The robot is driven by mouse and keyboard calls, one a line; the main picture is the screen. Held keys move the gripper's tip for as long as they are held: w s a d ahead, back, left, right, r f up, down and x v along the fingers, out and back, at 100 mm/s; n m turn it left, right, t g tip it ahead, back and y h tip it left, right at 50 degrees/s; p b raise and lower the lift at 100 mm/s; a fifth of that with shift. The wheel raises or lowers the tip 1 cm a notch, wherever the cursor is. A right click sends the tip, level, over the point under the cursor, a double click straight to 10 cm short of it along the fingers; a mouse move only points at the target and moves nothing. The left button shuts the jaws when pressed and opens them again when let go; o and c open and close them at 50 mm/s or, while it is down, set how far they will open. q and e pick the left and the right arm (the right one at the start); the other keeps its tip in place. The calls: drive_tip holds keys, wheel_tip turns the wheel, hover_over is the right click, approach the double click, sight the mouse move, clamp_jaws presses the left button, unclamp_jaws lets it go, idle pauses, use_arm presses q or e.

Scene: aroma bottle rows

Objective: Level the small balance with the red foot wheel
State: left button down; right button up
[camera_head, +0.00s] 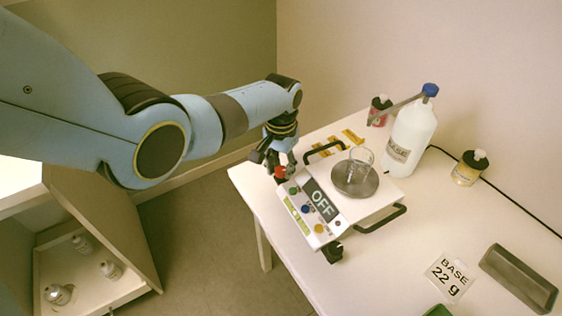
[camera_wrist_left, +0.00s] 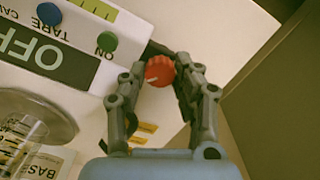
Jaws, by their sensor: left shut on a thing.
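The small balance (camera_head: 297,213) stands on the white table, its display panel reading OFF; its panel also shows in the left wrist view (camera_wrist_left: 83,72). A glass beaker (camera_head: 360,160) is on its round pan (camera_head: 350,184). The red foot wheel (camera_wrist_left: 159,71) sits at the balance's corner, with a pale mark on it; it also shows in the head view (camera_head: 280,172). My left gripper (camera_wrist_left: 158,80) is shut on the red wheel, a finger on each side. A dark foot (camera_head: 332,252) shows at the near corner. My right gripper is not in view.
A white bottle with a blue cap (camera_head: 411,135) stands behind the balance, with a red bottle (camera_head: 379,110) and a yellow one (camera_head: 468,168) nearby. A BASE 22 g card (camera_head: 450,276) and a grey tray (camera_head: 519,277) lie at right. The table's left edge is close to the gripper.

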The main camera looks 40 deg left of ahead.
sight(281, 169)
use_arm(q)
drive_tip(key=n+p, duration=0.1)
drive_tip(key=n, duration=0.2)
drive_tip(key=shift+n, duration=0.4)
drive_tip(key=shift+n+p, duration=0.3)
drive_tip(key=shift+n, duration=1.4)
drive_tip(key=c, duration=1)
unclamp_jaws()
wheel_tip(281, 169, up, 12)
